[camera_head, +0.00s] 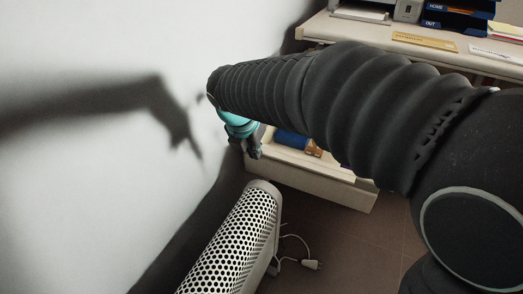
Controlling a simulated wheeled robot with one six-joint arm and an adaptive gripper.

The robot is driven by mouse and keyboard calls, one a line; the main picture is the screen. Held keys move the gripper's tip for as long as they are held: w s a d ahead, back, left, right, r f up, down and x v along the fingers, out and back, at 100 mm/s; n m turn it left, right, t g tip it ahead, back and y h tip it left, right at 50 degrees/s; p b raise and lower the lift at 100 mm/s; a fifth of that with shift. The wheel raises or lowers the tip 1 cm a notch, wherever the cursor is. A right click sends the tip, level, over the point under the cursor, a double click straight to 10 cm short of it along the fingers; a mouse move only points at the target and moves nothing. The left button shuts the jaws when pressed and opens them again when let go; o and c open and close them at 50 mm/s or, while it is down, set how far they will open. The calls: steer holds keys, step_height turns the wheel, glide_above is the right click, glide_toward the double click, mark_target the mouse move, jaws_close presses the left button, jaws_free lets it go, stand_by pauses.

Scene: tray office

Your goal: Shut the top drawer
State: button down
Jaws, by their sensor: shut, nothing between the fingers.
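A pale drawer (335,192) stands pulled out below the desk, its inside showing. A blue roll-like object (291,139) and a small brown and orange item (313,148) lie in it. My arm hides the drawer's back part and the unit above it, so I cannot tell which drawer of the unit it is. My gripper (254,155) hangs under the teal wrist ring at the drawer's left end, near the white wall. It is shut and empty. I cannot tell whether it touches the drawer.
A white perforated heater (232,240) stands in front of the drawer's left side, close below my gripper. Its cable and plug (311,264) lie on the brown floor. The desk top (365,32) holds blue trays (455,20) and labels.

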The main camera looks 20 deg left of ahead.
mark_target(267, 155)
steer(key=b+x, duration=0.1)
steer(key=x, duration=0.7)
steer(key=shift+b, duration=0.35)
steer(key=w, duration=0.4)
steer(key=shift+w+d+f, duration=0.15)
steer(key=shift+d+f, duration=0.05)
steer(key=shift+f, duration=0.05)
steer(key=shift+w, duration=0.1)
